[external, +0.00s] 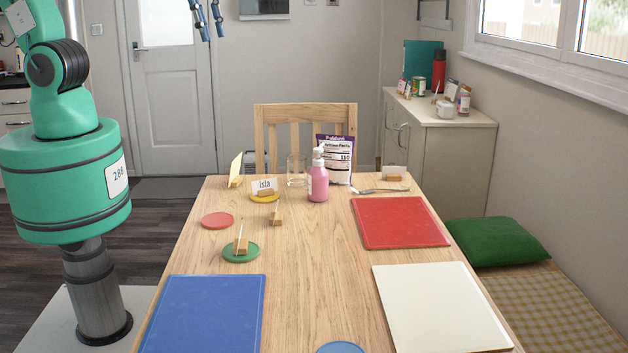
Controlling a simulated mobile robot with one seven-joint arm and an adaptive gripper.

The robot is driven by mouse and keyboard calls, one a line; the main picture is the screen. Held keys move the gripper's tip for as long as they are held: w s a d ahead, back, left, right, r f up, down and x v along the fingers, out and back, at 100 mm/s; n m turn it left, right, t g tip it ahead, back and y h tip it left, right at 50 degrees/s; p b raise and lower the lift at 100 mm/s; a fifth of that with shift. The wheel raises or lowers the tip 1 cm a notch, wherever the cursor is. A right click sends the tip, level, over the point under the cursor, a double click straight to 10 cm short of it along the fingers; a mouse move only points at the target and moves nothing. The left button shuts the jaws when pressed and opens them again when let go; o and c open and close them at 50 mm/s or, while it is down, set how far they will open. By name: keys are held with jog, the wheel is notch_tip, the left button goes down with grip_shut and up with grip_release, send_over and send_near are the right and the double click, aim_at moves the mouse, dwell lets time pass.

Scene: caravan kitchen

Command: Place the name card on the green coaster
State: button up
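The green coaster (230,254) lies on the near left part of the table. A name card in a wooden block (241,246) stands on it, seen nearly edge-on. Another name card in a wooden block (276,218) stands on bare wood just behind. A card reading "Isla" (265,185) stands in its block at the yellow coaster (265,198). A white card in a block (394,174) is at the back right. Which card the task means cannot be told. My gripper (213,36) is high at the top, far from the cards, its fingers apart with nothing between them.
A pink pump bottle (318,184), glass (297,172), nutrition-label packet (341,160), fork (378,190) and yellow card (236,170) stand or lie at the back. Red coaster (217,220), blue mat (205,313), red mat (400,222) and cream mat (440,306) lie flat. The table's centre is clear.

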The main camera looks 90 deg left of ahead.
jog(key=s+a+r+m+t, duration=0.1)
jog(key=s+a+r+m, duration=0.2)
jog(key=s, duration=0.3)
jog(key=s+a+r+m+t, duration=0.2)
jog(key=s+a+r+m, duration=0.1)
jog(key=s, duration=0.4)
jog(key=shift+r, duration=0.2)
jog(key=shift+a, duration=0.1)
jog(key=shift+f, duration=0.25)
